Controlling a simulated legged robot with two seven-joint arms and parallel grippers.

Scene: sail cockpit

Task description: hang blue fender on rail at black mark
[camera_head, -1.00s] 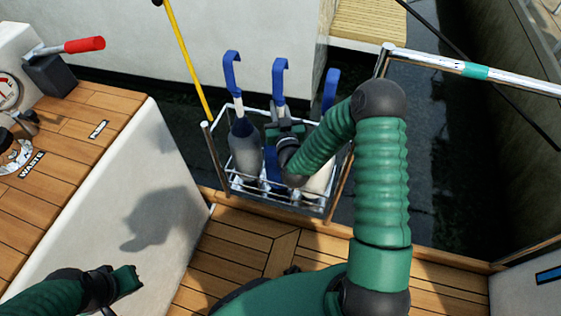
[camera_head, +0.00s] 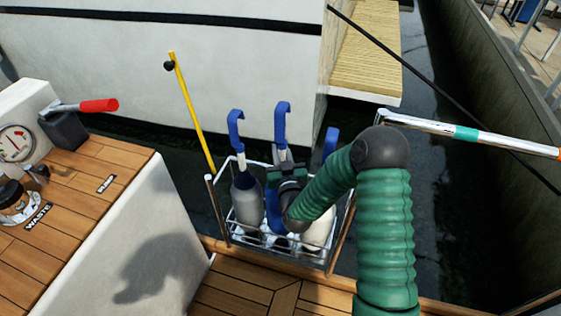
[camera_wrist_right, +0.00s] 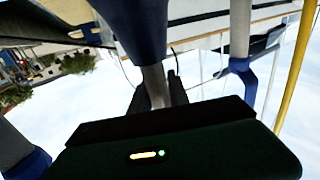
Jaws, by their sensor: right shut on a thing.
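The blue fender (camera_head: 273,210) stands in a wire basket (camera_head: 232,238), between a grey fender (camera_head: 246,198) and a white fender (camera_head: 318,232). Its blue hook (camera_head: 282,122) points up. My right gripper (camera_head: 285,170) is shut on its pale neck, just below the hook; my arm partly hides the basket. In the right wrist view, the fingers (camera_wrist_right: 158,92) close around the neck below the dark blue body (camera_wrist_right: 138,25). The rail (camera_head: 415,122) is at the right, with a teal band (camera_head: 466,132) and an orange part near the picture edge. I cannot make out a black mark. My left gripper is out of view.
A yellow pole (camera_head: 193,115) leans behind the basket. A wooden counter (camera_head: 85,190) with a red-handled lever (camera_head: 98,105) is at the left. A dark line (camera_head: 440,95) runs diagonally beyond the rail. Open water lies between the basket and the rail.

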